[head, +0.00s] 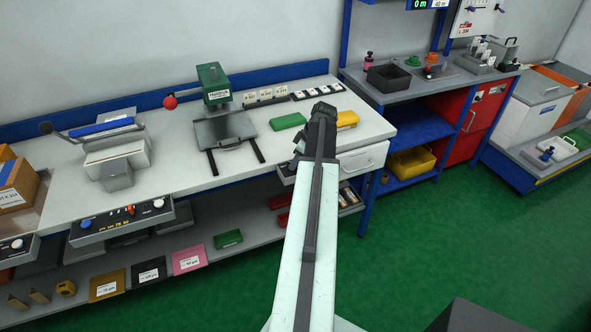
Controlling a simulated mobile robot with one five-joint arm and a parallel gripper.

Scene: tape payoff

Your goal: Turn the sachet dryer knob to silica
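No knob in the head view carries a label that I can read as sachet dryer or silica. A grey control panel (122,222) at the bench's front edge, left, has a blue knob (85,224), a red knob (130,210) and a white knob (158,204) with small amber marks between them. Another panel at the far left has a white knob (17,244). My gripper (322,112) is at the far end of my outstretched arm, over the bench's right part, well right of these knobs.
A green press (213,85) with a red ball handle stands at the bench back. Green (288,121) and yellow (347,119) blocks lie near my gripper. A lower shelf holds coloured packets. A blue rack (415,125) stands right. Green floor (440,240) is clear at right.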

